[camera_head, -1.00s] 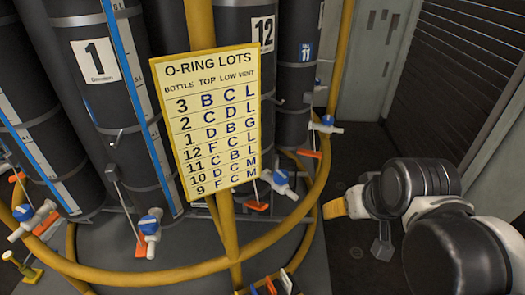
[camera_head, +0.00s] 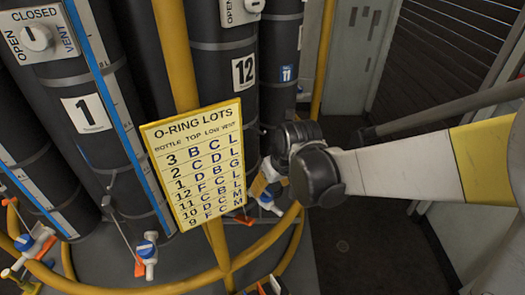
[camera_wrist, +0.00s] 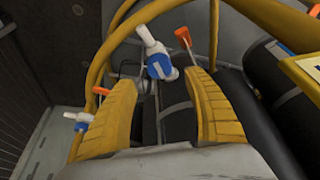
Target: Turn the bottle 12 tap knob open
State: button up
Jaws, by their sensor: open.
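Bottle 12 is a black cylinder with a white 12 label (camera_head: 243,71), behind the lot sign. A tap with a white body and blue knob shows near its foot (camera_head: 267,200), partly behind my gripper. My gripper (camera_head: 262,184) reaches in from the right, just above and beside this tap. In the wrist view my yellow fingers are spread wide and empty (camera_wrist: 159,82). A blue tap knob (camera_wrist: 160,67) with a white body lies ahead, in line with the gap between the fingertips. I cannot tell whether they touch. An orange lever (camera_wrist: 183,37) is beside it.
A yellow O-ring lots sign (camera_head: 193,165) stands left of my gripper. A yellow ring rail (camera_head: 262,246) curves around the bottles. Bottle 1's tap (camera_head: 146,250) is at lower left. Another tap (camera_wrist: 79,121) lies left of my fingers. Floor at the right is clear.

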aim_at(266, 193)
jog(key=b+x, duration=0.1)
jog(key=x, duration=0.5)
jog(key=shift+w+a+f, duration=0.1)
jog(key=shift+w+f, duration=0.1)
jog(key=shift+f, duration=0.05)
jog(key=c, duration=1.2)
